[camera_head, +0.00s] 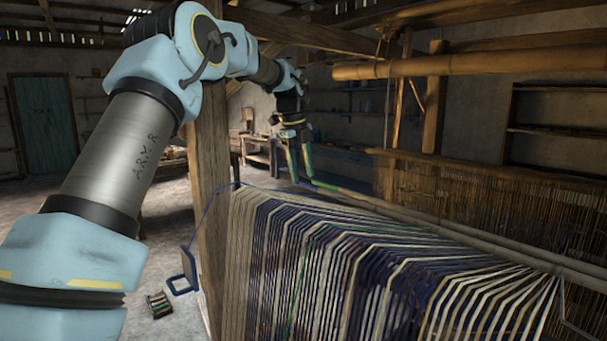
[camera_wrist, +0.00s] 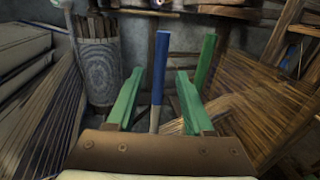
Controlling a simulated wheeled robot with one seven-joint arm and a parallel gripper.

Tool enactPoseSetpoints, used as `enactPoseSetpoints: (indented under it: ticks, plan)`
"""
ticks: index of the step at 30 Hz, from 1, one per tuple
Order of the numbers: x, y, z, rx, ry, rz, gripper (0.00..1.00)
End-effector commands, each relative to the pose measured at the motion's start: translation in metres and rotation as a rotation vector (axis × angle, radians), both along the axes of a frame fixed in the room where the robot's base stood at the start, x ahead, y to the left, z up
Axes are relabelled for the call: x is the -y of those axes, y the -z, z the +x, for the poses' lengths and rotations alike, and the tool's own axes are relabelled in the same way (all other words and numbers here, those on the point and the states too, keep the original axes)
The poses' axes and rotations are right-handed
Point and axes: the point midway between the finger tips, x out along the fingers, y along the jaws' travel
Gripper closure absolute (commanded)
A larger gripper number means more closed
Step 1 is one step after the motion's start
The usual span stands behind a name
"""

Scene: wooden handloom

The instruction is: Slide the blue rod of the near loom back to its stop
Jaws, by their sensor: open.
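The blue rod (camera_wrist: 158,85) shows in the wrist view as a straight bar with a blue upper part and a pale lower end. It lies in the picture between the two green fingers of my gripper (camera_wrist: 159,74), with a visible gap on each side. My gripper is open, and I cannot tell whether the rod is at finger depth. In the head view my gripper (camera_head: 298,166) points down at the far end of the near loom's striped warp (camera_head: 330,250). I cannot make out the blue rod there.
A green rod (camera_wrist: 206,62) stands just right of my right finger in the wrist view. A patterned roll (camera_wrist: 98,70) is at the left. In the head view, a pale pole (camera_head: 400,217) runs along the warp, and a wooden post (camera_head: 210,180) stands left of it.

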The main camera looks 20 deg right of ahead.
Motion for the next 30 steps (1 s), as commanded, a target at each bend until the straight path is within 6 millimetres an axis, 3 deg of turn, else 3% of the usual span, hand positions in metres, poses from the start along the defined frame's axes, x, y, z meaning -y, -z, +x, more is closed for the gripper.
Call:
enactPoseSetpoints:
  ticks: [6,15,27,30]
  plan:
    - [0.004,0.017,0.001,0.0,0.0,0.0,0.48]
    - [0.004,0.019,0.001,0.0,0.0,-0.001,0.48]
    - [0.004,0.019,0.001,0.0,0.0,-0.001,0.93]
    - [0.004,0.019,0.001,0.0,0.0,-0.001,1.0]
